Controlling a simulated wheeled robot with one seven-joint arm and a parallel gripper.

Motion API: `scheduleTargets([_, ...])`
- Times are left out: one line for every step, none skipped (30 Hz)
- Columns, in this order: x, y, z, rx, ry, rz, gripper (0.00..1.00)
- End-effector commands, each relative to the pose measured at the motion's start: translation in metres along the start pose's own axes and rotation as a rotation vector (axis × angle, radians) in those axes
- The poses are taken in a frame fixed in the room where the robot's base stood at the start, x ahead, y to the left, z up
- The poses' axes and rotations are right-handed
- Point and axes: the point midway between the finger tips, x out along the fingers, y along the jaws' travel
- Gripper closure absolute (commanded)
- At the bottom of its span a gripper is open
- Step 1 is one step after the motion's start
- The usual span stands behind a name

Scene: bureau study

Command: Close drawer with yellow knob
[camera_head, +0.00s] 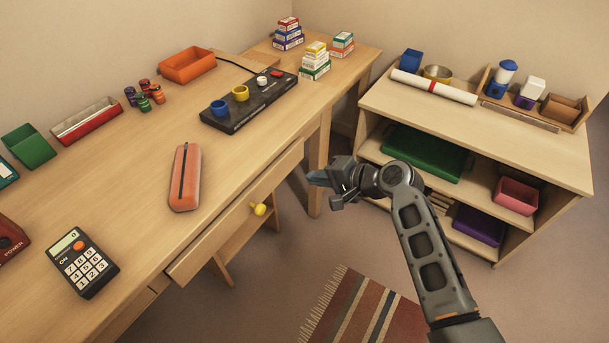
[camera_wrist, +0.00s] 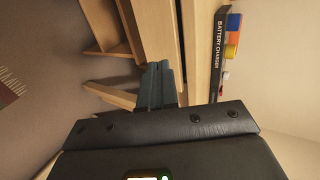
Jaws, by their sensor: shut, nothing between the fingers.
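The drawer front (camera_head: 225,222) is a long wooden panel under the desk's near edge. It juts out slightly beyond the desktop edge, so the drawer looks a little open. Its yellow knob (camera_head: 258,209) sits near the middle of the front. My gripper (camera_head: 318,178) is shut and empty, in the air right of the knob and apart from it, pointing left toward the desk. In the wrist view, my gripper's fingers (camera_wrist: 160,85) are together, with wooden desk parts beyond them. I cannot see the yellow knob in that view.
The desktop (camera_head: 120,200) holds a calculator (camera_head: 82,263), an orange pencil case (camera_head: 185,177) and a black battery charger (camera_head: 248,102). A low shelf unit (camera_head: 480,125) stands at the right behind my arm. A striped rug (camera_head: 365,310) lies on the otherwise open floor.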

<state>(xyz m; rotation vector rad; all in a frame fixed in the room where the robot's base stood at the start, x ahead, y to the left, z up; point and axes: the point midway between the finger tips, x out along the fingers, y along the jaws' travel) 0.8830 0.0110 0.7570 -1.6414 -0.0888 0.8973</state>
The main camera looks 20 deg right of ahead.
Motion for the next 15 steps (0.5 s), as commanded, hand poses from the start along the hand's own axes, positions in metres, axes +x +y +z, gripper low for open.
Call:
scheduleTargets([-0.008, 0.0, 0.0, 0.0, 0.001, 0.0, 1.0])
scheduleTargets([-0.012, 0.0, 0.0, 0.0, 0.001, 0.0, 1.0])
scheduleTargets([-0.016, 0.0, 0.0, 0.0, 0.001, -0.001, 1.0])
scheduleTargets([-0.019, 0.0, 0.0, 0.0, 0.001, 0.0, 1.0])
scheduleTargets([-0.021, 0.0, 0.0, 0.0, 0.001, 0.0, 1.0])
scheduleTargets([-0.023, 0.0, 0.0, 0.0, 0.001, 0.0, 1.0])
scheduleTargets([-0.025, 0.0, 0.0, 0.0, 0.001, 0.0, 1.0])
scheduleTargets([-0.026, 0.0, 0.0, 0.0, 0.0, 0.001, 1.0])
scheduleTargets([-0.027, 0.001, 0.0, 0.0, 0.0, 0.001, 1.0])
scheduleTargets([-0.027, 0.001, 0.0, 0.0, 0.0, 0.001, 1.0])
scheduleTargets([-0.027, 0.001, 0.0, 0.0, 0.0, 0.001, 1.0])
scheduleTargets([-0.026, 0.001, 0.002, -0.001, -0.002, -0.002, 1.0])
scheduleTargets([-0.025, 0.003, 0.004, -0.002, -0.003, -0.006, 1.0])
scheduleTargets([-0.022, 0.004, 0.007, -0.004, -0.006, -0.014, 1.0])
scheduleTargets([-0.018, 0.006, 0.014, -0.009, -0.01, -0.031, 1.0])
